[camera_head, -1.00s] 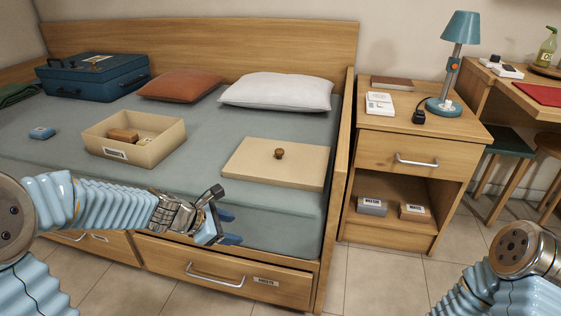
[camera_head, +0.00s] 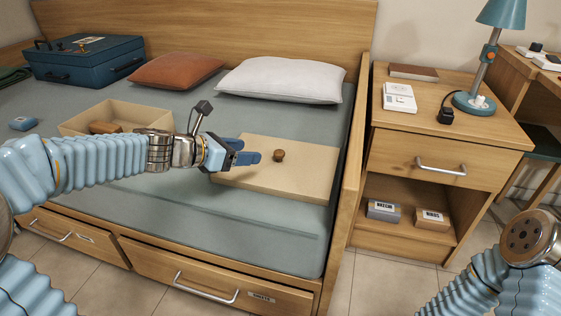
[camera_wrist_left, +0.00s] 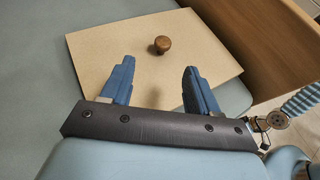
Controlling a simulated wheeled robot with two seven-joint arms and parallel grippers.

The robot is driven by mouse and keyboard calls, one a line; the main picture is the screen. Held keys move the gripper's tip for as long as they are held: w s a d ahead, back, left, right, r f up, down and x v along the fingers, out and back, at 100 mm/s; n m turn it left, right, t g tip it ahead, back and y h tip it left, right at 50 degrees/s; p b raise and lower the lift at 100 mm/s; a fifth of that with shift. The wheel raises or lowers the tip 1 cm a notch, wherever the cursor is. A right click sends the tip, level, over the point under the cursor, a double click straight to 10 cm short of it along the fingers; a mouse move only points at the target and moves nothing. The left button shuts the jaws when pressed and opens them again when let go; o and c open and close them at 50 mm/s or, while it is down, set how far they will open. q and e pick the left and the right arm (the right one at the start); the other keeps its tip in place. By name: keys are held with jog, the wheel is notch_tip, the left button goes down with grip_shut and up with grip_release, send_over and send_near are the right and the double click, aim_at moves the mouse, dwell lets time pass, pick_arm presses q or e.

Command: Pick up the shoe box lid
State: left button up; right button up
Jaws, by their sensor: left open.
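The shoe box lid (camera_head: 302,178) is a flat beige panel with a small round brown knob (camera_head: 279,155) on top. It lies on the grey-green bed. My left gripper (camera_head: 250,151) is over the left part of the lid, its blue fingers pointing right toward the knob, just short of it. In the left wrist view the lid (camera_wrist_left: 205,55) lies beyond the open fingers (camera_wrist_left: 156,82), and the knob (camera_wrist_left: 162,44) shows ahead of the gap between them. Nothing is held. My right gripper is not visible; only part of my right arm shows at lower right.
An open beige box (camera_head: 128,112) with a brown item inside is partly hidden behind my left arm. Pillows (camera_head: 283,79) and a blue case (camera_head: 85,59) lie farther back. The bed's wooden side board (camera_head: 352,150) rises right of the lid. A nightstand (camera_head: 400,145) with a lamp stands beyond.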

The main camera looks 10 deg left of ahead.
aim_at(275, 153)
pick_arm(q)
jog(key=x, duration=0.4)
jog(key=shift+w+d+f+b, duration=0.1)
jog(key=shift+f+b, duration=0.05)
jog(key=shift+b, duration=0.15)
jog(key=b+x, duration=0.1)
jog(key=x, duration=0.3)
jog(key=shift+d+f, duration=0.15)
jog(key=shift+d, duration=0.1)
jog(key=shift+w+d+f, duration=0.2)
jog(key=shift+w+d, duration=0.05)
jog(key=shift+w, duration=0.1)
grip_shut()
